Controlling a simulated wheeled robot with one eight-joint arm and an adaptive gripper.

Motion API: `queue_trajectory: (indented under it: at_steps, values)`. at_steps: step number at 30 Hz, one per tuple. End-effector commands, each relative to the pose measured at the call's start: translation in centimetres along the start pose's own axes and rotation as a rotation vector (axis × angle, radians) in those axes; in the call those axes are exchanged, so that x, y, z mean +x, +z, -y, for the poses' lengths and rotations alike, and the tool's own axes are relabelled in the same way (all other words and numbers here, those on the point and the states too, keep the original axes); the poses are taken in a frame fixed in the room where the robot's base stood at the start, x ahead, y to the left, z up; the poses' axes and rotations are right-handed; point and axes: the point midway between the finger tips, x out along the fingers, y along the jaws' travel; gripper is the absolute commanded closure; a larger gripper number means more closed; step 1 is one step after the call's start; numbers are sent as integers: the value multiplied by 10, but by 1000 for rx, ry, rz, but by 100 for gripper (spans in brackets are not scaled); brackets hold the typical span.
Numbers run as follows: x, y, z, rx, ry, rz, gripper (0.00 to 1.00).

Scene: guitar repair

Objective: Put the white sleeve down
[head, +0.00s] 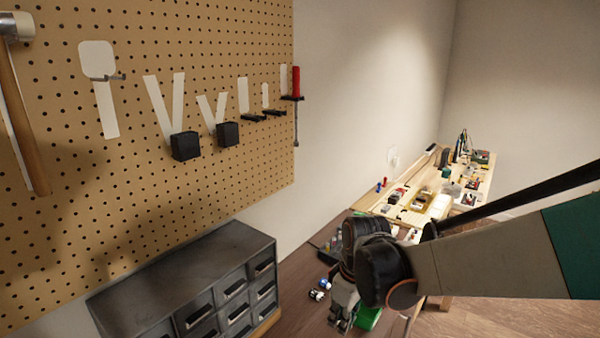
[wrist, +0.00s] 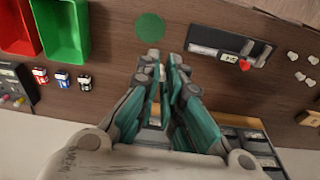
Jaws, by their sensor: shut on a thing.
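My gripper (head: 343,318) hangs low at the centre right in the head view, partly hidden behind my wrist. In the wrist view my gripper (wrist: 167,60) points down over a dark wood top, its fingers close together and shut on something. A thin pale strip, likely the white sleeve (wrist: 154,92), shows between the fingers. Most of it is hidden by the fingers, so its shape and its height above the top are unclear. I cannot pick the sleeve out in the head view.
In the wrist view a green disc (wrist: 149,26) lies just beyond the fingertips. A black case (wrist: 225,42) and pale knobs (wrist: 307,70) are right. A drawer cabinet (head: 190,270) stands below the pegboard (head: 130,200).

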Motion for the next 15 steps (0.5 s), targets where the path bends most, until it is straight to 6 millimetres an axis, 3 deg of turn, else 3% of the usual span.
queue_trajectory:
  at_steps: [9,15]
  values:
    - [67,41,-54,493,71,0,100]
    - [98,68,-77,763,111,-10,100]
